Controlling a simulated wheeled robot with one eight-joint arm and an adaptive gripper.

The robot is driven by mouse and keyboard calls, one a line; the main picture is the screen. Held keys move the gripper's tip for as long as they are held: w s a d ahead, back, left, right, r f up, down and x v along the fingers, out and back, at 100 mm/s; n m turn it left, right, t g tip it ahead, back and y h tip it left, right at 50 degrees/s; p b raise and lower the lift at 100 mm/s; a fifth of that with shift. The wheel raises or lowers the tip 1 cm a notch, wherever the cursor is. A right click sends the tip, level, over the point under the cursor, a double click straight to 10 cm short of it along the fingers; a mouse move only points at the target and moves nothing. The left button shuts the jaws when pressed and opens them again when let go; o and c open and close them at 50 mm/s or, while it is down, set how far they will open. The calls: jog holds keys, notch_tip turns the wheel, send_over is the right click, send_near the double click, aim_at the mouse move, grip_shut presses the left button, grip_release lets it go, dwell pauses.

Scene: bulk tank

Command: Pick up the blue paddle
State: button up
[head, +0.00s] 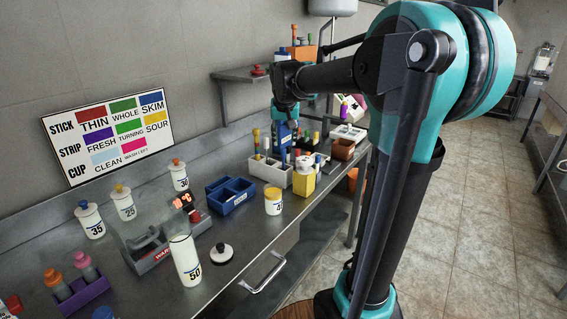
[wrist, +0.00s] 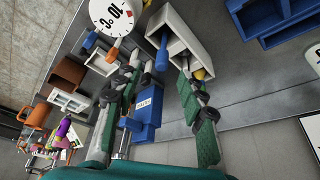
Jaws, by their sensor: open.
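A long blue stick-like piece (wrist: 162,52), which looks like the blue paddle, rises from a white divided caddy (wrist: 195,30) in the wrist view. My gripper (wrist: 160,66) is open, with its fingers on either side of the stick's line in that view. I cannot tell how far the fingertips are from it. A blue block with a white label (wrist: 146,108) also shows between the fingers, nearer their base. In the head view my gripper (head: 286,108) is above the caddy (head: 268,172), and the paddle is hard to separate from other blue parts there.
A blue divided tray (head: 231,194) is left of the caddy. A yellow holder (head: 304,182) is right of it, and a white yellow-lidded jar (head: 273,203) is in front. Several bottles stand at left. A sign (head: 108,136) leans on the wall. Bare counter shows (head: 262,238) at the front.

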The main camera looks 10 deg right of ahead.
aim_at(284, 149)
jog(key=x, duration=0.5)
jog(key=shift+f, duration=0.15)
jog(key=x, duration=0.4)
jog(key=shift+w+a, duration=0.15)
jog(key=shift+w, duration=0.25)
jog(key=shift+w+f, duration=0.2)
jog(key=shift+f, duration=0.2)
jog(key=shift+c, duration=0.6)
grip_shut()
